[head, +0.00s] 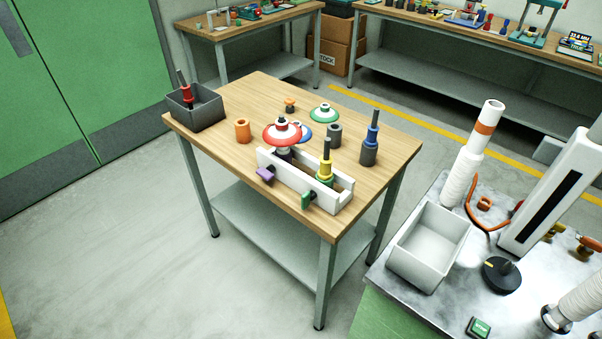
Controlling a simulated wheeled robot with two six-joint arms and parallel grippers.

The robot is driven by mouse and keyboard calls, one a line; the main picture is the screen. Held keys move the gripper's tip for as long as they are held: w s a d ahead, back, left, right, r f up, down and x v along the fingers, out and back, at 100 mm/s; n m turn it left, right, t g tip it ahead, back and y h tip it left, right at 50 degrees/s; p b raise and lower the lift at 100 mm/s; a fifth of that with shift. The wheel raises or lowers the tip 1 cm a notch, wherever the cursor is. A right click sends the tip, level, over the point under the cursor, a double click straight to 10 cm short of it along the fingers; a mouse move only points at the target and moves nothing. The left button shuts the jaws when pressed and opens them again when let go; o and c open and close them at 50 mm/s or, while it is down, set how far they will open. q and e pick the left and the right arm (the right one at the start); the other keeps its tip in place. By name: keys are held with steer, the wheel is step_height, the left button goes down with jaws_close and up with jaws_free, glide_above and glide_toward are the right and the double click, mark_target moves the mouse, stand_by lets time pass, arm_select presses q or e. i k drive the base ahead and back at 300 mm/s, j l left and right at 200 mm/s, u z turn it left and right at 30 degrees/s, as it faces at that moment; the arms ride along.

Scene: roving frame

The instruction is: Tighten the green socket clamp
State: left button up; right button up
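A white fixture block (286,184) sits near the front edge of the wooden table. The green socket clamp (308,199) sticks out from the front of its right part. Just behind the clamp, a tool with a yellow-green collar and dark shaft (325,168) stands upright in the block. A purple clamp (265,174) sticks out at the block's left part, below a red-and-white disc tool (282,134) with a dark body. How tight either clamp is cannot be told from here. Neither of my grippers is in view.
On the wooden table (218,146) stand a dark bin (194,112) with a red-handled tool, an orange cylinder (242,130), a grey cylinder (334,134), a blue-collared tool (370,142) and a green-and-white disc (323,113). Open floor (120,235) lies at left and front.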

mark_target(309, 196)
steer(key=i+j, duration=0.2)
steer(key=j, duration=0.2)
steer(key=i+j, duration=0.15)
steer(key=j, duration=0.25)
steer(key=i+j, duration=0.2)
steer(key=j, duration=0.2)
